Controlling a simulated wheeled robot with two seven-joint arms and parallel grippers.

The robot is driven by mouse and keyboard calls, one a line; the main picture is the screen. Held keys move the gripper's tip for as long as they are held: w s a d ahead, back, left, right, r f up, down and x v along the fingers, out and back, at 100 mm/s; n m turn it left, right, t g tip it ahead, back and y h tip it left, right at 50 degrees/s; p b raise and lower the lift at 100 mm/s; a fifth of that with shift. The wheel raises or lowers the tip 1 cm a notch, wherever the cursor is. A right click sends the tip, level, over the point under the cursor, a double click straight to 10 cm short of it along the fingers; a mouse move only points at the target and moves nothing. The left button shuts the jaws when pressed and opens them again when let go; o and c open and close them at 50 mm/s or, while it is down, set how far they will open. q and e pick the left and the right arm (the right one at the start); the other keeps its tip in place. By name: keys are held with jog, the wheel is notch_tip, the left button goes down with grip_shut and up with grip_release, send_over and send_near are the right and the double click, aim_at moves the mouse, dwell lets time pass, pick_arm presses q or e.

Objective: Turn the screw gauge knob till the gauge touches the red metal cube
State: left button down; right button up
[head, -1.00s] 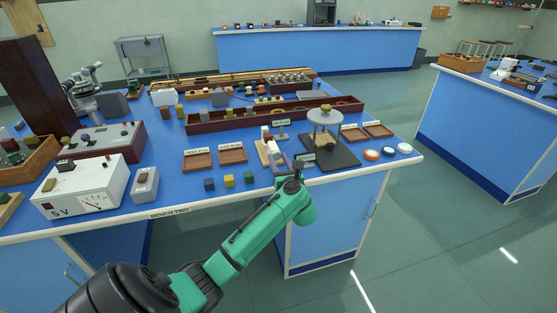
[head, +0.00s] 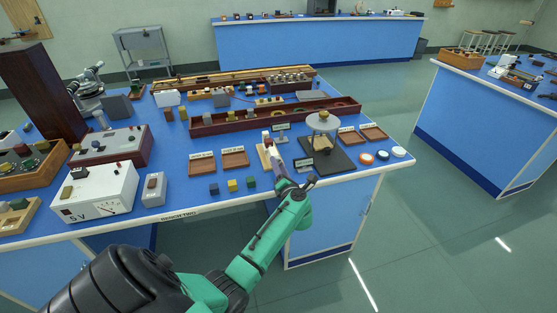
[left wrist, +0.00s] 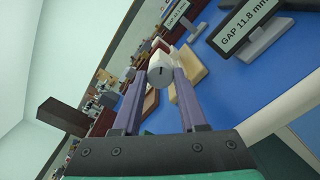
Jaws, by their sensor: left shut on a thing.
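The screw gauge stands on a pale wooden base (head: 262,157) near the front edge of the bench; the base also shows in the left wrist view (left wrist: 192,78). My left gripper (head: 277,161) reaches it from the front. In the left wrist view its two purple fingers (left wrist: 160,84) are shut on the white round knob (left wrist: 161,70), which has a dark mark on its face. A small red patch (head: 266,136) shows at the gauge's far end; whether the gauge touches it I cannot tell. A display (left wrist: 250,24) reads GAP 11.8 mm. My right gripper is not in view.
A dark board with a round-topped stand (head: 322,122) is right of the gauge. Brown trays (head: 235,158) lie to the left.

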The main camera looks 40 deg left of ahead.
pick_arm(q)
jog(key=m+p, duration=0.2)
jog(key=m, duration=0.1)
jog(key=shift+m, duration=0.4)
jog(key=m+p, duration=0.2)
jog(key=m, duration=0.1)
jog(key=shift+m, duration=0.3)
jog(key=m+p, duration=0.1)
jog(key=m, duration=0.2)
jog(key=shift+d+m+p, duration=0.1)
jog(key=shift+m+p, duration=0.25)
jog(key=shift+m, duration=0.05)
jog(key=m+p, duration=0.1)
jog(key=m, duration=0.2)
jog(key=m+p, duration=0.1)
jog(key=m, duration=0.5)
jog(key=shift+f, duration=0.1)
jog(key=m, duration=0.5)
jog(key=shift+a+r, duration=0.2)
